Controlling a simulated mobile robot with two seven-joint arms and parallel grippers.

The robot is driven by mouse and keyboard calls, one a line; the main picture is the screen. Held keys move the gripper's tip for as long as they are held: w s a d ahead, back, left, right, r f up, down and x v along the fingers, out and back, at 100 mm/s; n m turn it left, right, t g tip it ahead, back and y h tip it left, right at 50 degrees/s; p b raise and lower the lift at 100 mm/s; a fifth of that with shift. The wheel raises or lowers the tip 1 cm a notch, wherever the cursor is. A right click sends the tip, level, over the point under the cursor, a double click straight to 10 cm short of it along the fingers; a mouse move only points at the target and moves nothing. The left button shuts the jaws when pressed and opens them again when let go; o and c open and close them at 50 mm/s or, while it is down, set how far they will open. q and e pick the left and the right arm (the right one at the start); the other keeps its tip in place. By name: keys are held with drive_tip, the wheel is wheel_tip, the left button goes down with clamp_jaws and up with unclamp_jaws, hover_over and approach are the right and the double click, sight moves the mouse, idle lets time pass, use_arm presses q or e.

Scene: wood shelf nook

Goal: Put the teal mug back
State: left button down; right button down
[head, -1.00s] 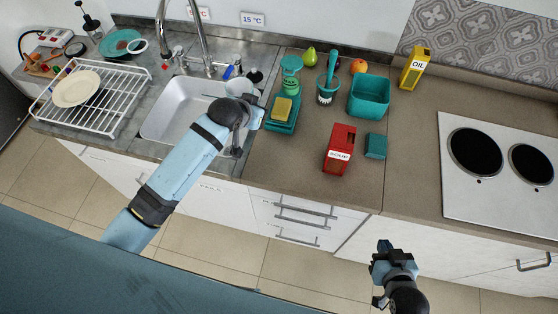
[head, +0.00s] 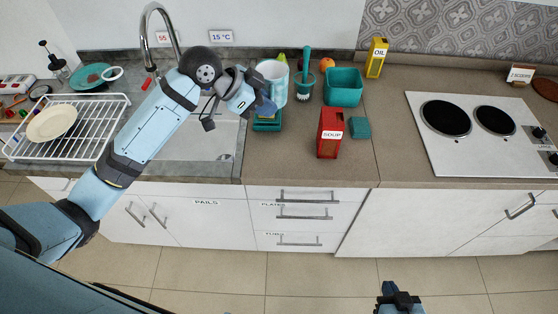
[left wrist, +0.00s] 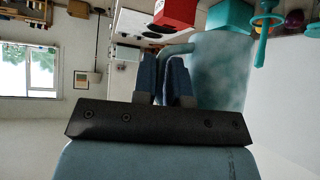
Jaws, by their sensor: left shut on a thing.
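The teal mug (head: 273,82) is pale and mottled. It is held up in the air above the counter, left of the teal brush holder. My left gripper (head: 264,104) is shut on it. In the left wrist view the fingers close on the handle of the mug (left wrist: 220,65), whose body fills the right of that view. The mug and gripper partly hide a green fruit and the teal scale (head: 266,125) behind and below. My right gripper (head: 400,297) is low at the bottom edge, away from the counter; its fingers are too unclear to read.
The red soup box (head: 330,142), teal sponge-like block (head: 359,128), teal bin (head: 344,86), brush in its holder (head: 304,88) and yellow oil box (head: 376,58) stand on the counter. A dish rack (head: 85,115) with a plate is left. The hob (head: 470,120) is right.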

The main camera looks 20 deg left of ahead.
use_arm(q)
drive_tip(key=shift+s+d+f+p, duration=0.1)
drive_tip(key=shift+f+p, duration=0.4)
drive_tip(key=shift+f, duration=4.45)
drive_tip(key=shift+d+f+p, duration=0.1)
drive_tip(key=shift+f+p, duration=0.35)
drive_tip(key=shift+f, duration=4.45)
drive_tip(key=shift+f, duration=0.2)
drive_tip(key=c, duration=1.2)
unclamp_jaws()
drive_tip(key=shift+o, duration=0.2)
drive_tip(key=shift+r, duration=0.1)
